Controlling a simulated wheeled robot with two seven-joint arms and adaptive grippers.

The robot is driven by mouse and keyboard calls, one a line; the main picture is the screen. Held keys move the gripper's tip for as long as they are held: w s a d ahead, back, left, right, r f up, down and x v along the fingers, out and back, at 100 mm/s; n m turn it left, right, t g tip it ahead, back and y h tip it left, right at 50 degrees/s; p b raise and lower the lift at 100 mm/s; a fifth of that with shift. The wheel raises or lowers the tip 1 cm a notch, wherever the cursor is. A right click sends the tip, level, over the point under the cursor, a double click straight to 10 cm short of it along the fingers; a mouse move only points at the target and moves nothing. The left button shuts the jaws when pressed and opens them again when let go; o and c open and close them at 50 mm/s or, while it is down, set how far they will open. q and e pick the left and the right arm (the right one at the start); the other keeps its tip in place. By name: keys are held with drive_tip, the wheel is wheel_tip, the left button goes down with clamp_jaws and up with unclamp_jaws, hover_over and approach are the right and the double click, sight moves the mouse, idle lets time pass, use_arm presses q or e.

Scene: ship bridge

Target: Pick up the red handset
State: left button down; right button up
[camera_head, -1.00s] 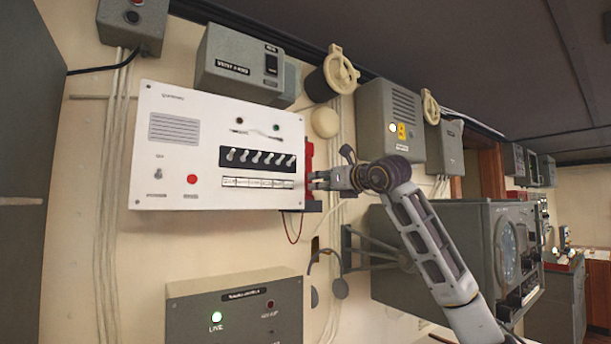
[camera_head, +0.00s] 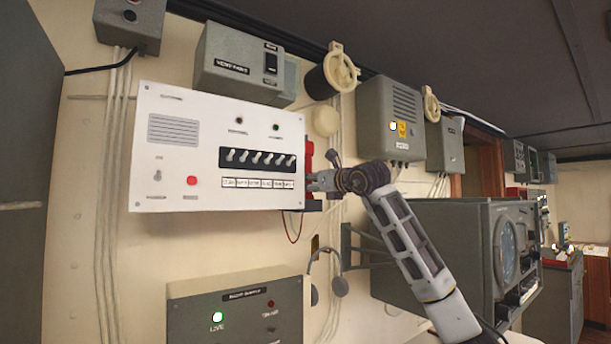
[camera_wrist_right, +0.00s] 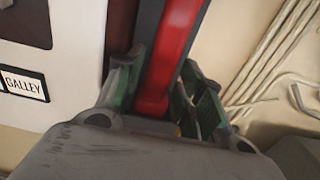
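The red handset (camera_head: 308,160) hangs upright at the right edge of the white panel (camera_head: 160,190). In the right wrist view the handset (camera_wrist_right: 178,45) runs down between the two fingers. My right gripper (camera_head: 312,181) is at the handset's lower part, reaching in from the right. In the wrist view the gripper (camera_wrist_right: 162,80) has one finger on each side of the handset. The left finger is close to it or touching, and a narrow gap shows by the right finger. The fingers look open around it. My left gripper is out of view.
A dark red cord (camera_head: 293,230) hangs below the handset. A headset (camera_head: 325,275) hangs on the wall below it. A grey radar cabinet (camera_head: 450,245) stands to the right under my arm. A grey lit box (camera_head: 240,312) is below the panel.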

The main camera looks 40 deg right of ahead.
drive_tip(key=shift+w+p, duration=0.3)
drive_tip(key=shift+w, duration=1.1)
drive_tip(key=shift+w+d, duration=0.1)
drive_tip(key=shift+w, duration=0.1)
drive_tip(key=shift+c, duration=0.3)
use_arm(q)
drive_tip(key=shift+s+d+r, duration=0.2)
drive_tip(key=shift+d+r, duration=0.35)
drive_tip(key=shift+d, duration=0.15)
use_arm(e)
drive_tip(key=c, duration=0.7)
